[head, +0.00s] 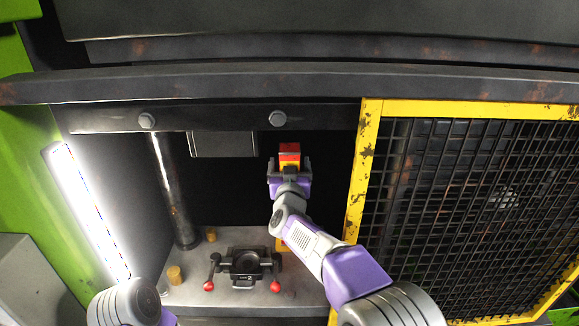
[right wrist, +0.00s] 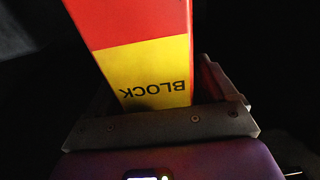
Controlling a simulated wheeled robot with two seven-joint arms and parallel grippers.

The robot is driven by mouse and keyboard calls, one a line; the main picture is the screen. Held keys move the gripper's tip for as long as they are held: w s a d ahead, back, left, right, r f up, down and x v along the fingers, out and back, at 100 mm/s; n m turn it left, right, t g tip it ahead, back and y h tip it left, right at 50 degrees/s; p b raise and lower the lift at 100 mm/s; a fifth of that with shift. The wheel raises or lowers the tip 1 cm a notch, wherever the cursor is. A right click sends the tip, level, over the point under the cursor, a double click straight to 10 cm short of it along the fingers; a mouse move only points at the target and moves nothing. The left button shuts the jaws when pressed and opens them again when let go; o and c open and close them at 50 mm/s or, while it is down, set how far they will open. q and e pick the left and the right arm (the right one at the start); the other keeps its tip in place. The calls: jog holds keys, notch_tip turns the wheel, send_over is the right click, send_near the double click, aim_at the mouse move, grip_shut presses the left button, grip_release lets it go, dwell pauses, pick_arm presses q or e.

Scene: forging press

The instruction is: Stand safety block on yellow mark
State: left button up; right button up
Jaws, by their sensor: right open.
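The safety block (head: 289,150), red with a yellow band, is inside the press opening, below the dark upper beam. In the right wrist view the block (right wrist: 150,65) shows upside-down "BLOCK" lettering and stands between the fingers. My right gripper (head: 289,165) is open around the block, with a finger on each side; it also shows in the right wrist view (right wrist: 160,95). The block's lower end is hidden. My left gripper is out of view.
A dark die fixture (head: 246,266) with two red-knobbed handles sits on the grey bed. Brass pegs (head: 175,275) and a steel column (head: 172,190) stand at left. A yellow-framed mesh guard (head: 364,180) closes off the right side. A lit lamp bar (head: 88,210) is at left.

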jog(key=s+b, duration=0.2)
jog(key=s, duration=1)
jog(key=shift+f, duration=0.25)
